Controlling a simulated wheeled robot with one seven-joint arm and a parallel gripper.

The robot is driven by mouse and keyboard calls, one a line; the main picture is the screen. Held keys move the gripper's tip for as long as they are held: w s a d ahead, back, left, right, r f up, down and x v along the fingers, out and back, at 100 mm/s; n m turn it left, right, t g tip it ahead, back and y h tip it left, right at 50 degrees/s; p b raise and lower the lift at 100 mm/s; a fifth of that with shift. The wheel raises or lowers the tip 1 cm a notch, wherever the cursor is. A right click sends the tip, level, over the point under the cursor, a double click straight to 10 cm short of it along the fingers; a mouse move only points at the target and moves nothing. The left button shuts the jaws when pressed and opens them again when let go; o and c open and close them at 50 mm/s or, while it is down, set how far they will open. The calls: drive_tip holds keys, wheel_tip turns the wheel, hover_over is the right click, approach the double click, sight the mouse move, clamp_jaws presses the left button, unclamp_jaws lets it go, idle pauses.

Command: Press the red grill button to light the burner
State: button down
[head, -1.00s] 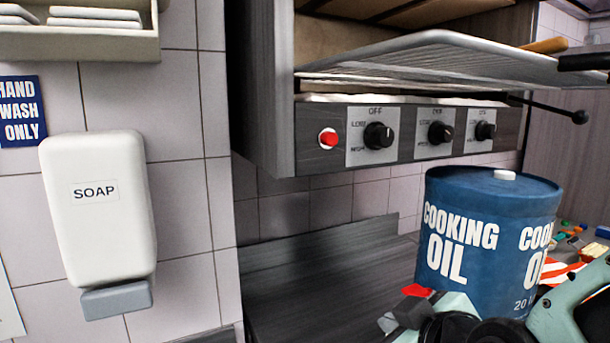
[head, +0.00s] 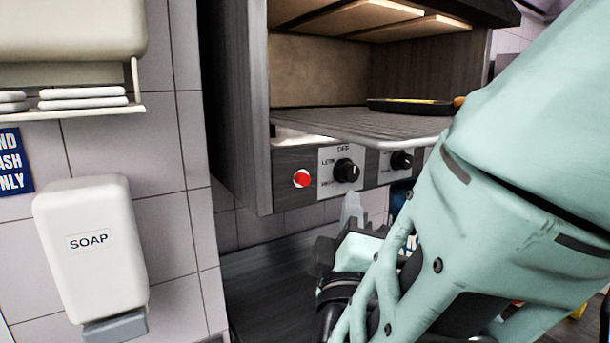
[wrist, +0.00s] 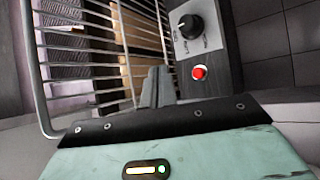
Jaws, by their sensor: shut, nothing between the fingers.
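The red grill button (head: 301,178) sits on the dark control panel, left of a black knob (head: 346,170), in the head view. In the wrist view the red button (wrist: 199,72) is right of my fingertips, below the knob (wrist: 189,27). My gripper (head: 352,205) is in front of the panel, below and right of the button, with its fingers pointing up. In the wrist view my gripper (wrist: 156,85) shows its fingers together and empty, apart from the button. Much of the second knob's label is hidden by my arm.
A wire grill rack (head: 375,126) juts out above the panel, with a dark pan (head: 410,105) on it. The rack (wrist: 100,50) lies left of my fingers in the wrist view. A soap dispenser (head: 90,245) hangs on the tiled wall at left. A dark counter (head: 265,290) lies below.

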drive_tip(key=shift+w+a, duration=0.8)
drive_tip(key=shift+w, duration=0.45)
drive_tip(key=shift+w+a, duration=0.85)
drive_tip(key=shift+w, duration=0.35)
drive_tip(key=shift+w+a, duration=0.8)
drive_tip(key=shift+w, duration=0.45)
drive_tip(key=shift+w+a+p, duration=0.25)
drive_tip(key=shift+w+p, duration=0.05)
drive_tip(key=shift+w+a, duration=0.25)
drive_tip(key=shift+w, duration=0.15)
idle(0.6)
drive_tip(key=shift+s+d, duration=0.5)
drive_tip(key=shift+s, duration=0.25)
drive_tip(key=shift+s+d, duration=0.7)
drive_tip(key=shift+s, duration=0.35)
drive_tip(key=shift+s+d, duration=0.7)
drive_tip(key=shift+s, duration=0.35)
